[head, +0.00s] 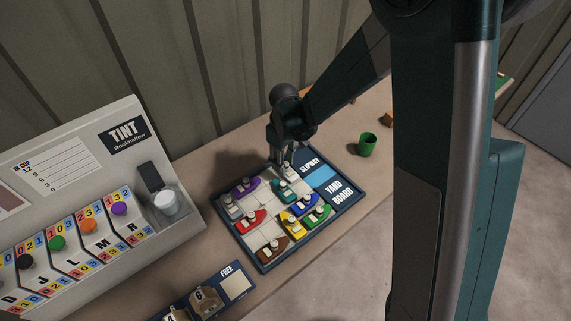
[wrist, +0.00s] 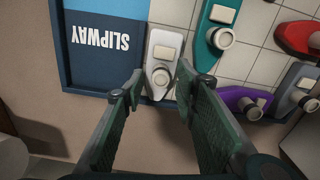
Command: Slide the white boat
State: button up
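The white boat (wrist: 163,48) lies on the yard board (wrist: 255,52) beside the dark slipway panel (wrist: 98,52) in the wrist view. It has a pale block and a round knob on top. In the head view the yard board (head: 340,212) lies on the bench, and the white boat is mostly hidden under my gripper (head: 284,160) at the board's far edge. In the wrist view my gripper (wrist: 160,77) has its fingers apart, one on each side of the boat's near end. I cannot tell whether either finger touches it.
A teal boat (head: 284,190) lies close to the white one. Purple (head: 240,187), grey (head: 231,209), red (head: 249,222), yellow (head: 291,225), green (head: 318,217) and brown (head: 271,250) boats share the board. A green cup (head: 367,145) stands right; a tint machine (head: 85,190) stands left.

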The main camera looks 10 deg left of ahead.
jog(key=shift+s+d, duration=0.1)
jog(key=shift+r, duration=0.15)
jog(key=shift+r, duration=0.75)
notch_tip(320, 180, up, 10)
jog(key=shift+r, duration=0.15)
dwell(0.3)
dwell(0.4)
